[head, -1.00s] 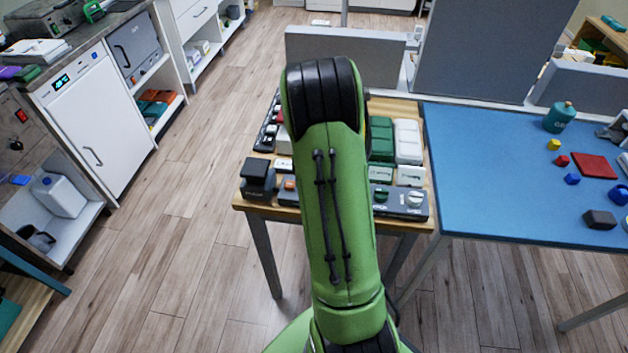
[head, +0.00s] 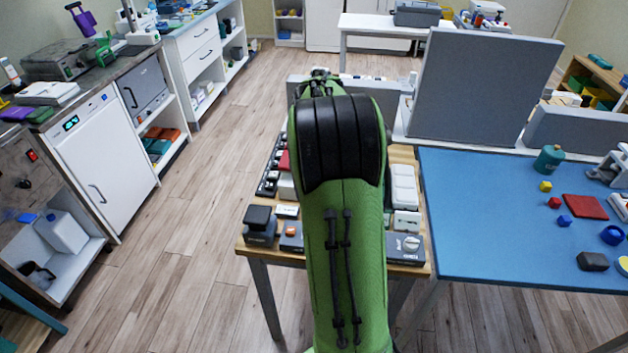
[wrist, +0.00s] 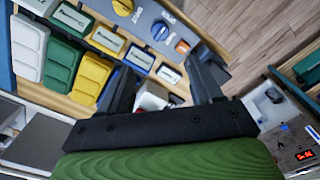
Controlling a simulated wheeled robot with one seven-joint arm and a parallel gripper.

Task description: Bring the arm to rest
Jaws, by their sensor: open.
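My green arm with a black joint rises up the middle of the head view, in front of the wooden table (head: 262,252). My gripper is hidden behind the arm there. In the wrist view my gripper (wrist: 163,84) shows two black fingers spread apart. Nothing is clasped between them. A white and red object (wrist: 152,98) shows beyond the gap, and I cannot tell its distance.
The wooden table holds a control box with a pale knob (head: 408,246), a black block (head: 260,222) and white bins (head: 403,188). A blue table (head: 490,220) with small coloured blocks adjoins it at right. A grey panel (head: 480,90) stands behind. Floor at left is clear.

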